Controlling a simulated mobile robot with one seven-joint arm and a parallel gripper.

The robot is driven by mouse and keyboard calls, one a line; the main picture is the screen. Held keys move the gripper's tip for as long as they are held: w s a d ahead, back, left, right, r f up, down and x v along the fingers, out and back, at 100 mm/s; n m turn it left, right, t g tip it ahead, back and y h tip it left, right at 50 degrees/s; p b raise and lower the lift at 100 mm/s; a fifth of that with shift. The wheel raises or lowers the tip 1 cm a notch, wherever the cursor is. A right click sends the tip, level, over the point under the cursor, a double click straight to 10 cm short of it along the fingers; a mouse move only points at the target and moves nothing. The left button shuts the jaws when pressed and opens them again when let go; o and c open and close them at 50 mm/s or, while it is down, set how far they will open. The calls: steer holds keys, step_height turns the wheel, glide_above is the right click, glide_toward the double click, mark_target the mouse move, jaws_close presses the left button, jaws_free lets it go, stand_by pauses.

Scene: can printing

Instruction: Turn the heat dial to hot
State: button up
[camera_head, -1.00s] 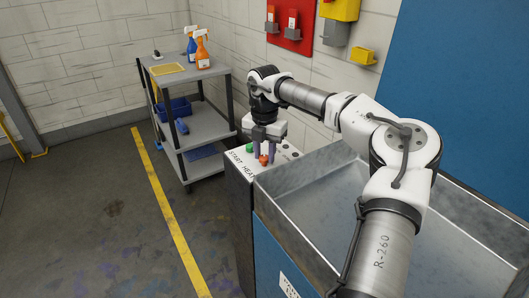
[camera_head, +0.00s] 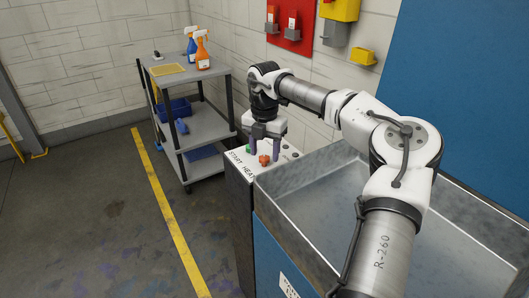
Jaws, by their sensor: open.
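The heat dial (camera_head: 264,160) is an orange-red knob on the white top of the control box, by the printed word HEAT. My gripper (camera_head: 265,153) points straight down over the panel. Its dark fingers are spread apart, one to each side of the dial. Whether they touch it cannot be told. A green start button (camera_head: 249,148) sits behind and left of the dial, partly hidden by a finger. The control panel (camera_head: 237,160) carries the words START and HEAT along its left edge.
A metal basin (camera_head: 330,230) adjoins the box on the right, under my arm. A grey cart (camera_head: 205,128) with spray bottles (camera_head: 202,50) stands behind left. A red wall panel (camera_head: 289,22) hangs behind. The floor at left is clear.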

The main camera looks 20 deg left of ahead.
mark_target(264, 157)
step_height(264, 157, up, 13)
steer(key=shift+b, duration=0.35)
steer(key=shift+s+f, duration=0.1)
stand_by(0.3)
